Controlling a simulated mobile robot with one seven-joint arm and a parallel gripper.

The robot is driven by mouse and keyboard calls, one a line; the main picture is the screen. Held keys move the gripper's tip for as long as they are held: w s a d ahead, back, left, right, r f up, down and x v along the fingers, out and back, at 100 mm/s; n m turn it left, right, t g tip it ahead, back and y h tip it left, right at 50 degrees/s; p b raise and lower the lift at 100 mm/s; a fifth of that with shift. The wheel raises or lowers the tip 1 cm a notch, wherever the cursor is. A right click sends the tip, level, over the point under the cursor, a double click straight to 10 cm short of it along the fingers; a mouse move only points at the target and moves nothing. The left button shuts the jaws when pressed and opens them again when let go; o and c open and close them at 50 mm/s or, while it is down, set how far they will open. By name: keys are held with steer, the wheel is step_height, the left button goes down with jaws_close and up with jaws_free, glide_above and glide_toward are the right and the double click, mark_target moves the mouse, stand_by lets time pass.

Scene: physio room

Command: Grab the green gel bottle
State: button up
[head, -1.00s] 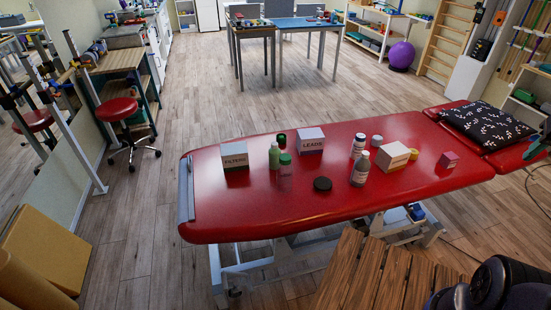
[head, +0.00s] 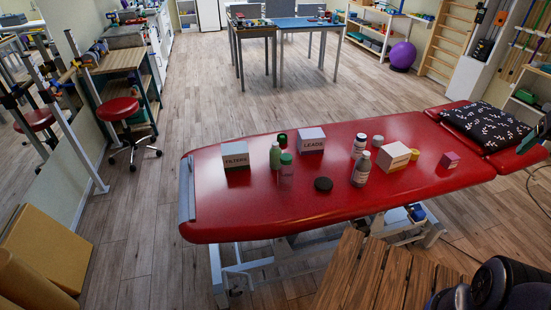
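A small light green bottle (head: 275,156) stands upright on the red treatment table (head: 250,215), left of the middle. Just in front and to its right stands a translucent bottle with a green cap (head: 286,168), with the red table showing through it. A third dark green cap (head: 282,139) shows behind them, its body mostly hidden. I cannot read labels on these bottles.
Beside the bottles are the FILTERS box (head: 236,156), LEADS box (head: 311,141) and a black puck (head: 323,184). White bottles (head: 361,168), a white box (head: 394,157) and a small pink box (head: 450,160) stand right.

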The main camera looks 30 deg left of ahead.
steer(key=w+a+r+n+g, duration=0.1)
steer(key=w+a+r+n, duration=0.15)
steer(key=w+a, duration=0.55)
steer(key=w+a+r+n+g, duration=0.1)
steer(key=w+a+r+n, duration=0.15)
steer(key=w+a, duration=0.5)
steer(key=w+a+f+n+g, duration=0.1)
steer(key=w+a+f+n, duration=0.15)
steer(key=w+a, duration=0.55)
steer(key=w+a+f+n, duration=0.2)
steer(key=w+a+f, duration=0.15)
steer(key=a, duration=0.85)
steer(key=n+g+h, duration=0.2)
steer(key=n, duration=0.6)
glide_above(276, 150)
steer(key=a, duration=0.2)
steer(key=f, duration=2.9)
steer(key=shift+w+d, duration=0.1)
steer(key=shift+w, duration=0.2)
steer(key=shift+f, duration=0.25)
steer(key=f, duration=0.5)
steer(key=shift+d+f, duration=0.15)
steer(key=shift+d, duration=0.2)
steer(key=shift+w+d+f, duration=0.1)
steer(key=shift+w+f, duration=0.05)
steer(key=shift+f, duration=1.15)
steer(key=shift+w+d+f, duration=0.1)
steer(key=shift+w+f, duration=0.05)
steer(key=shift+f, duration=1.1)
